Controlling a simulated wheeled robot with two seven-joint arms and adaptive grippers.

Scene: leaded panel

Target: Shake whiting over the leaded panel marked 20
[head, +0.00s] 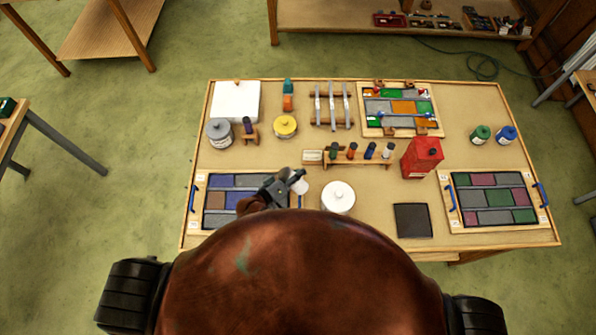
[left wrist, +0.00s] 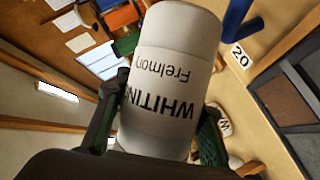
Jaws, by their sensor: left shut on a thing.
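My left gripper (head: 285,183) is shut on a white whiting container (head: 299,185), above the right end of the near left leaded panel. The container fills the middle of the left wrist view (left wrist: 172,75), its WHITING lettering upside down there, between the dark fingers. A leaded panel frame (left wrist: 280,68) with a tag reading 20 (left wrist: 240,56) shows right of it. In the head view the near left panel (head: 221,181) has blue, grey and brown panes, partly hidden by my arm and body; its tag is too small to read. No powder is visible. My right gripper is out of view.
A white lidded pot (head: 338,197) stands just right of the gripper. Another panel (head: 492,198) lies at the right, and a dark square (head: 412,220) lies in front.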

